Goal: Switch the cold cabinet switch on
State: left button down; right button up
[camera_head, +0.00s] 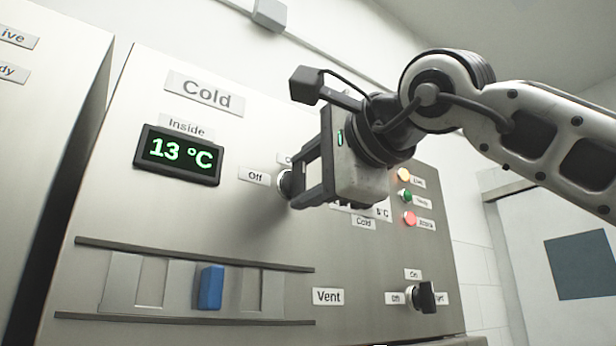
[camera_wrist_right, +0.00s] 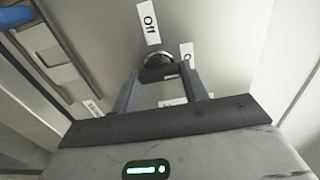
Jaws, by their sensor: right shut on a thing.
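The cold cabinet (camera_head: 110,130) is a grey metal panel labelled "Cold", with a display (camera_head: 179,154) reading 13 °C. Its switch (camera_head: 285,184) is a round knob beside the "Off" label (camera_head: 255,176), mostly hidden behind my gripper. My right gripper (camera_head: 296,184) is shut on the switch knob. In the right wrist view the knob (camera_wrist_right: 158,62) sits between the fingertips, near the "Off" label (camera_wrist_right: 149,22). The knob's pointing direction cannot be told. My left gripper is not in view.
Below are a slider with a blue handle (camera_head: 210,287) and a "Vent" label (camera_head: 328,296). A second black knob (camera_head: 426,297) is at the lower right. Yellow, green and red lamps (camera_head: 409,218) are at the right. Another cabinet (camera_head: 50,120) stands at the left.

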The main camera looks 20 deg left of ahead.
dwell(0.5)
jog(key=o, duration=1)
jog(key=shift+s+d, duration=0.15)
jog(key=shift+d, duration=0.1)
pick_arm(q)
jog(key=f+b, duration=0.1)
jog(key=b, duration=0.2)
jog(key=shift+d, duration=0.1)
pick_arm(e)
jog(key=v, duration=1.5)
jog(key=shift+s+d, duration=0.15)
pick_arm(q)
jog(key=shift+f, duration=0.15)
